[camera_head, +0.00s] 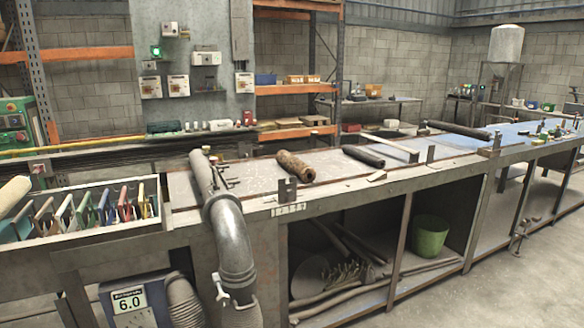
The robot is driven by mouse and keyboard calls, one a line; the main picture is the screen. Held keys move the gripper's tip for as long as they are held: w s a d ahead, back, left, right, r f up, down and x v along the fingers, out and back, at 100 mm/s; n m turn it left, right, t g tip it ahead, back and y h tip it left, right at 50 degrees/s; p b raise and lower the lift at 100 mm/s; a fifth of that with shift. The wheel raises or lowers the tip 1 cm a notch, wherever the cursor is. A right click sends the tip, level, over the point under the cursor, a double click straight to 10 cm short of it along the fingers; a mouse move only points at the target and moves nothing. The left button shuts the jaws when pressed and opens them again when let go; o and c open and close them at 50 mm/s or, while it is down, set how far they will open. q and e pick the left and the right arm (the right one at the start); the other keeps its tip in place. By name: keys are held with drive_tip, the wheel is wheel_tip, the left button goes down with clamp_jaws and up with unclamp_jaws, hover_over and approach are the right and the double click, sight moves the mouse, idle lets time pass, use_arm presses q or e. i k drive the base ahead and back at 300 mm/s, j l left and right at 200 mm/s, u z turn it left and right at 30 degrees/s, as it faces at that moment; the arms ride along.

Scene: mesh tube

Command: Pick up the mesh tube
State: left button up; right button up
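A short brown tube (295,166) with a rough, patterned surface lies on the long grey workbench (240,205), and it may be the mesh tube. A dark tube (363,156) lies on the bench to its right, and a longer dark tube (458,130) lies farther right. I cannot make out a mesh weave on any of them at this size. Neither of my grippers is in view, and nothing is seen touching the tubes.
A thick grey pipe (232,240) crosses the bench left of the brown tube and bends down its front. A small upright metal bracket (286,190) stands at the bench edge. A tray of colored dividers (60,238) is at left. Open floor (500,285) lies at lower right.

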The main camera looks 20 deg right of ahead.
sight(308, 174)
drive_tip(key=i+l+z, duration=0.1)
drive_tip(key=i+l, duration=0.3)
drive_tip(key=l, duration=0.15)
drive_tip(key=i+l, duration=0.4)
drive_tip(key=l, duration=0.15)
drive_tip(key=k+l+z, duration=0.05)
